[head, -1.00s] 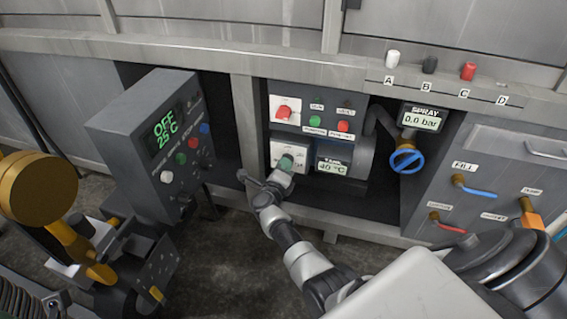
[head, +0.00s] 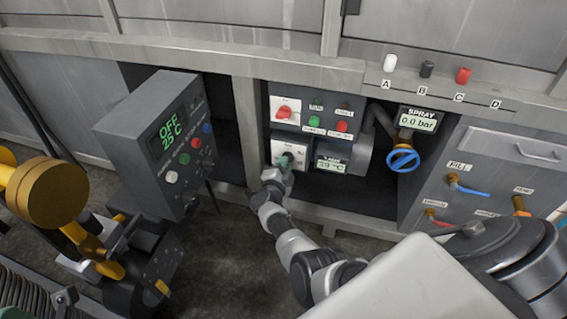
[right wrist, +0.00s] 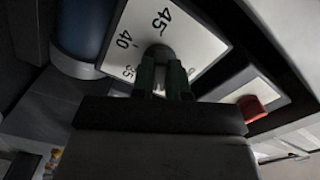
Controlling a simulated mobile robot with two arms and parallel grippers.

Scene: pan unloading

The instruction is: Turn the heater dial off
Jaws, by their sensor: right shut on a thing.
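The heater dial's white plate (head: 304,151) is on the grey panel, low in the open bay in the head view. In the right wrist view the plate (right wrist: 196,38) shows the numbers 40 and 45, with another partly covered. The dark round dial knob (right wrist: 160,52) is at its middle. My right gripper (head: 286,160) is at the dial, and in the right wrist view its fingers (right wrist: 164,72) are shut on the knob. The fingers hide much of the knob, so its pointer setting cannot be told. My left gripper is not in view.
A red switch (head: 284,111) is just above the dial, with green and red buttons to its right. A small display (head: 331,166) beside the dial reads about 39 °C. A blue valve wheel (head: 403,160) is further right. A control box (head: 150,130) stands left, reading OFF, 25 °C.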

